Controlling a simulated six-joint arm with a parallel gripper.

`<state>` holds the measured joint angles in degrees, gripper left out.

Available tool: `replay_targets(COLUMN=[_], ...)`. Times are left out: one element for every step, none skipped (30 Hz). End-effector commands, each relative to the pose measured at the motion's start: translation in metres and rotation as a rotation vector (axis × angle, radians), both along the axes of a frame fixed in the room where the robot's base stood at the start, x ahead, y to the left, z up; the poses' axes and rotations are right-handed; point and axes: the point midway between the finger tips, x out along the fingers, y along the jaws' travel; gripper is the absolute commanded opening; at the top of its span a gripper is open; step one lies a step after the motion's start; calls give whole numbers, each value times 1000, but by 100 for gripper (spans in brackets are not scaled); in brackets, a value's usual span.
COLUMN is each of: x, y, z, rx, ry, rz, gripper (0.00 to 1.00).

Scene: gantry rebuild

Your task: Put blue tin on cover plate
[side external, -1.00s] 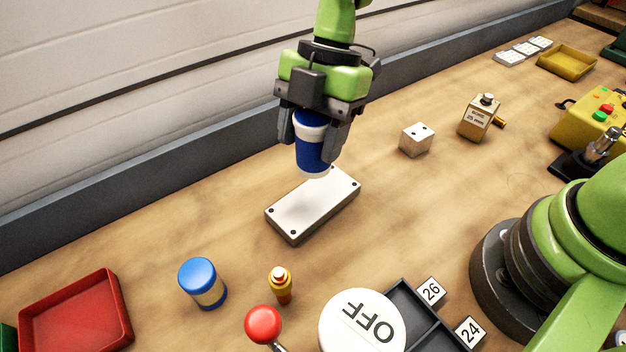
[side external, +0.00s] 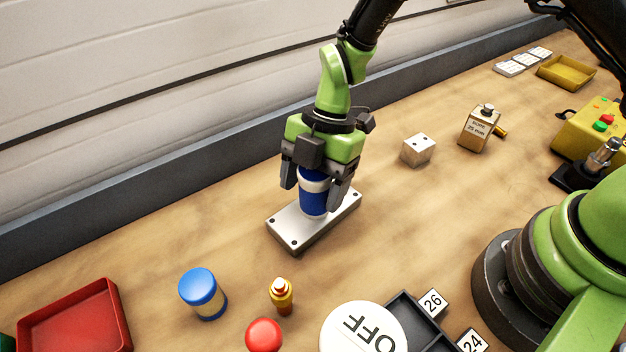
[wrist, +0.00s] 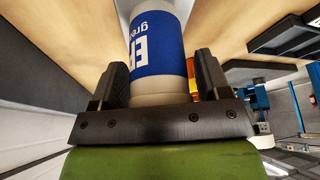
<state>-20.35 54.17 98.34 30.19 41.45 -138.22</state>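The blue tin (side external: 313,199) has a pale band near its top and stands upright on the cover plate, near its middle. The cover plate (side external: 291,232) is a flat light-grey block with dark screws at its corners. My gripper (side external: 318,190) is around the tin from above, one finger on each side. In the wrist view, the tin (wrist: 157,45) shows white lettering between my fingers (wrist: 162,80). A thin strip of orange shows between the tin and the right finger, so that finger stands slightly apart from it. The left finger's gap is hard to see.
A blue-lidded jar (side external: 203,294), an amber bottle (side external: 281,296) and a red knob (side external: 264,335) stand in front. A red tray (side external: 75,325) is at lower left.

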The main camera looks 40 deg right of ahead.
Motion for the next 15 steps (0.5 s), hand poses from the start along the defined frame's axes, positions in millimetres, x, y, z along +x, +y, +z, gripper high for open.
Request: replay_targets(x=[0, 0, 0, 0, 0, 0, 0, 0, 0, 0, 0, 1, 2, 3, 4], y=[0, 0, 0, 0, 0, 0, 0, 0, 0, 0, 0, -1, -3, -4, -7], z=[0, 0, 0, 0, 0, 0, 0, 0, 1, 2, 4, 8, 11, 15, 22], rx=[0, 0, 0, 0, 0, 0, 0, 0, 0, 1, 1, 2, 3, 4, 3], ry=[0, 0, 0, 0, 0, 0, 0, 0, 0, 0, 0, -3, -4, -4, -5], rz=[0, 0, 0, 0, 0, 0, 0, 0, 0, 0, 0, 0, 0, -2, -1], gripper=[79, 79, 79, 79, 79, 79, 79, 79, 79, 79, 79, 79, 79, 79, 79])
